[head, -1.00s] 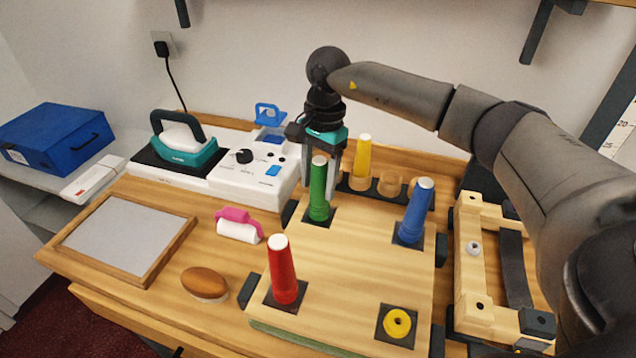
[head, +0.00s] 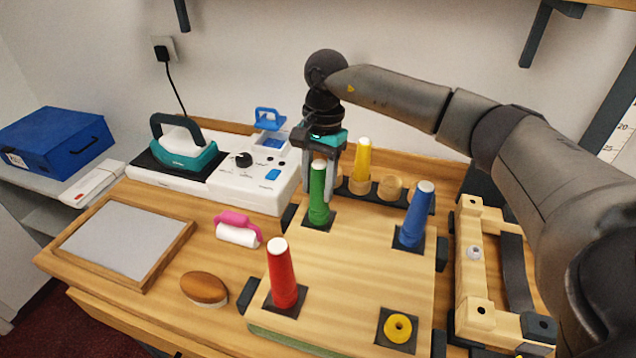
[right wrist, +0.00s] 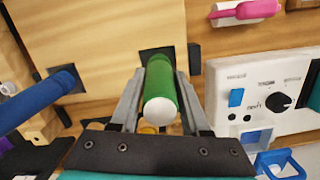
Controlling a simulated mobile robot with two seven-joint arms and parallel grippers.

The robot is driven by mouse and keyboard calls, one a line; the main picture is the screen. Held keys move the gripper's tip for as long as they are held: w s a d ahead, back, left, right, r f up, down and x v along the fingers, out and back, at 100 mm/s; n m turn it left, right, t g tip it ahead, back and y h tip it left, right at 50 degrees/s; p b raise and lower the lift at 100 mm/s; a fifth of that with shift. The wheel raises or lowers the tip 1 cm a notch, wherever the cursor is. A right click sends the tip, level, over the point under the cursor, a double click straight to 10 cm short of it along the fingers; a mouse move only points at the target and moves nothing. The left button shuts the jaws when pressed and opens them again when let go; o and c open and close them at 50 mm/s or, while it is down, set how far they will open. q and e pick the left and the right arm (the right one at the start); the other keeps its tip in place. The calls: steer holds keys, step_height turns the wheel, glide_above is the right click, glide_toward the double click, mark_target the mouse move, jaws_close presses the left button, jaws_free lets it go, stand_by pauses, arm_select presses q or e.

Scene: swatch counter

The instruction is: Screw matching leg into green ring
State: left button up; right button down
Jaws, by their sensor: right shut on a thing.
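The green leg (head: 319,194), with a white tip, stands upright on a black square plate at the back left corner of the wooden board (head: 350,260). My right gripper (head: 323,190) comes down over it from above and is shut on the leg. In the right wrist view the green leg (right wrist: 161,88) lies between the two grey fingers of my right gripper (right wrist: 160,100). The green ring is hidden under the leg's foot. A red leg (head: 281,275) and a blue leg (head: 415,217) stand on other corners. A yellow ring (head: 397,327) is bare. My left gripper is not in view.
A yellow leg (head: 361,160) stands in a holder behind the board. A white control box (head: 245,185) is close left of the gripper. A pink-handled roller (head: 238,231) and a brown brush (head: 204,288) lie left; a wooden clamp frame (head: 467,260) is right.

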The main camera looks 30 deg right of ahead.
steer(key=m+p, duration=0.1)
steer(key=m, duration=0.2)
steer(key=m+p, duration=0.1)
steer(key=m, duration=0.3)
steer(key=shift+w+t, duration=0.15)
steer(key=shift+t, duration=0.25)
steer(key=m+p, duration=0.1)
steer(key=m, duration=0.3)
steer(key=shift+m+t, duration=0.3)
steer(key=shift+w+d+m+p, duration=0.15)
steer(key=shift+m+p, duration=0.35)
steer(key=shift+m, duration=1.2)
steer(key=c, duration=0.6)
jaws_free()
